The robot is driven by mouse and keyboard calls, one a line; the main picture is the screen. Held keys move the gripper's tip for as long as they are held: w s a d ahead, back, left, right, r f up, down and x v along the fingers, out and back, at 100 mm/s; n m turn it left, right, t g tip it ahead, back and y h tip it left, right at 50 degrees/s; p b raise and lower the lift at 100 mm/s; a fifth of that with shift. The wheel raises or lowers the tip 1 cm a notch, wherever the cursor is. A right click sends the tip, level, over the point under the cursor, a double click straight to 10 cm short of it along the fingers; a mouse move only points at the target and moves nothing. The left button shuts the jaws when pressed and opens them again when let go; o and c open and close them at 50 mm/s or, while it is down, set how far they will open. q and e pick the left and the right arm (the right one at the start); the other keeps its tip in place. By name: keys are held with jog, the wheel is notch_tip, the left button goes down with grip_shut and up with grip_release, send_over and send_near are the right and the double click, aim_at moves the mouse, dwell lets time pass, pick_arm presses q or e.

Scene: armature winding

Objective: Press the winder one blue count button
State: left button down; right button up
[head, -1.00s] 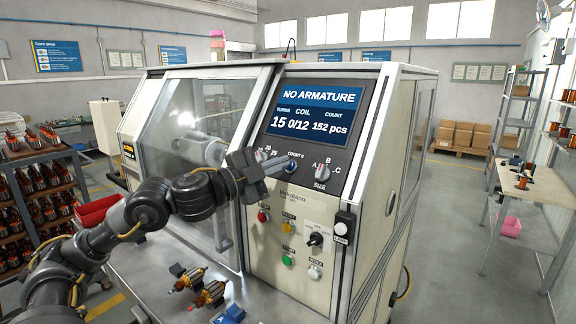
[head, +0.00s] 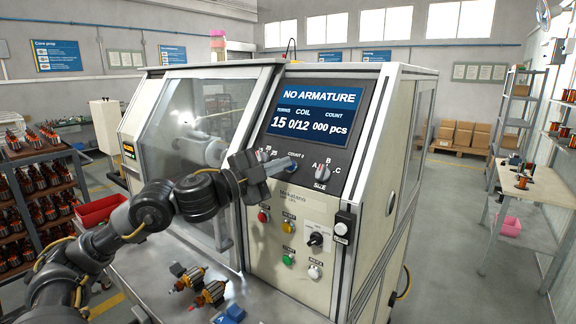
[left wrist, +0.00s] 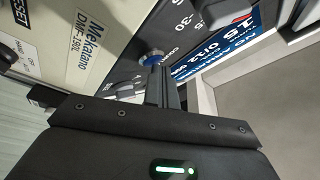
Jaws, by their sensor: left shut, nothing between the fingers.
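The winder (head: 290,220) stands in front of me with its sloped control panel. Its screen (head: 312,110) reads "NO ARMATURE", turns 15, coil 0/12, count 000 pcs. The blue count button (left wrist: 152,57) shows in the left wrist view right at the tips of my left gripper (left wrist: 160,72). In the head view my left gripper (head: 291,163) is shut and empty, its tips at the button below the "COUNT 0" label, covering the button. They look to be touching it or very close; I cannot tell which. My right gripper is out of view.
The size knob (head: 323,171) is right of the button. Red (head: 264,216), yellow (head: 289,227), green (head: 288,259) and white (head: 314,271) buttons lie below. Armatures (head: 210,293) and a blue item (head: 230,314) lie on the front ledge.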

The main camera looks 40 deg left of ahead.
pick_arm(q)
jog(key=shift+s+r, duration=0.15)
jog(key=shift+s, duration=0.05)
jog(key=s+r, duration=0.1)
jog(key=s, duration=0.1)
jog(key=s+r+b, duration=0.1)
jog(key=s+r, duration=0.1)
jog(key=shift+s+d+r, duration=0.1)
jog(key=shift+s+r, duration=0.1)
jog(key=shift+s, duration=0.2)
dwell(0.6)
